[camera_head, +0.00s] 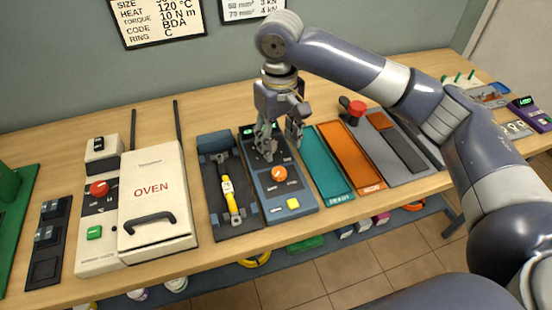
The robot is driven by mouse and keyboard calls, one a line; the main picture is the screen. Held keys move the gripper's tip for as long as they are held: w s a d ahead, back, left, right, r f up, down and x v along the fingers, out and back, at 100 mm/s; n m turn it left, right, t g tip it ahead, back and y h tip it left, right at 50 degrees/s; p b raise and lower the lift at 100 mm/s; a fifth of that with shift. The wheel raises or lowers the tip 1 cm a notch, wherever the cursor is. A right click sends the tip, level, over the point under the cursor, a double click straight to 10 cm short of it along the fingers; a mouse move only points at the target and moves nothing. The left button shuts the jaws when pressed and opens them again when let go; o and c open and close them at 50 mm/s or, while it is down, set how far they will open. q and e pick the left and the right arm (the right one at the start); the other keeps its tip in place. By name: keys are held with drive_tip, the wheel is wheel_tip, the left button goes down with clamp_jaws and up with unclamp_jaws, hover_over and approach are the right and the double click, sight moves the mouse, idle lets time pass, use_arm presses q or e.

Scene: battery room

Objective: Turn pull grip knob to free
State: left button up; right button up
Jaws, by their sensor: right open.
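A blue-grey control panel (300,205) stands on the bench at the middle. It carries an orange knob (279,174) with a light pointer mark, and a yellow button (293,204) below it. The panel's small lettering is too small to read. My right gripper (280,147) points down over the panel's far part, behind the orange knob. Its fingers are apart, and nothing shows between them. The gripper hides part of the panel's far end, so a control under it cannot be made out. The orange knob is uncovered. My left gripper is out of view.
Left of the panel, a dark fixture (214,199) holds a yellow-tagged piece (231,200). To the right lie a teal tray (319,189), an orange tray (349,176) and a red-topped device (357,108).

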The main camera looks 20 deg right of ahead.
hover_over(279, 171)
wheel_tip(279, 171, down, 5)
drive_tip(key=shift+s+f, duration=0.1)
wheel_tip(279, 171, down, 3)
drive_tip(key=shift+r+p, duration=0.2)
drive_tip(key=shift+p, duration=0.1)
drive_tip(key=shift+f, duration=0.8)
drive_tip(key=shift+c, duration=0.3)
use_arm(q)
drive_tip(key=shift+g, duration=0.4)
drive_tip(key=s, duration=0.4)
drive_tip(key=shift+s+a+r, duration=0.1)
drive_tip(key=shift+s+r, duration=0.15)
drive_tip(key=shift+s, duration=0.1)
use_arm(e)
drive_tip(key=c, duration=1)
